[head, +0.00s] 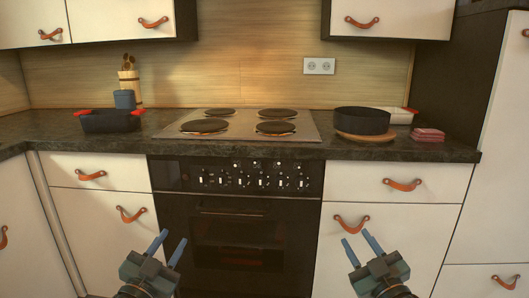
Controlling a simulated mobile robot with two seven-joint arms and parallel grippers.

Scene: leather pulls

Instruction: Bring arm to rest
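My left gripper (167,249) is at the lower left of the head view, in front of the cabinet and the oven's left edge. Its two blue fingers are spread apart with nothing between them. My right gripper (359,243) is at the lower right, in front of the white drawers right of the oven. Its blue fingers are also apart and empty. Both grippers are below counter height and appear clear of the furniture, though the exact gap cannot be told.
A black oven (237,235) sits under a hob (240,125). On the dark counter (447,150) are a dark dish with red handles (110,121), a blue canister (124,99), a black pot (362,120) on a wooden board (365,137), and red cloths (428,135). Leather pulls (403,185) stick out from drawers.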

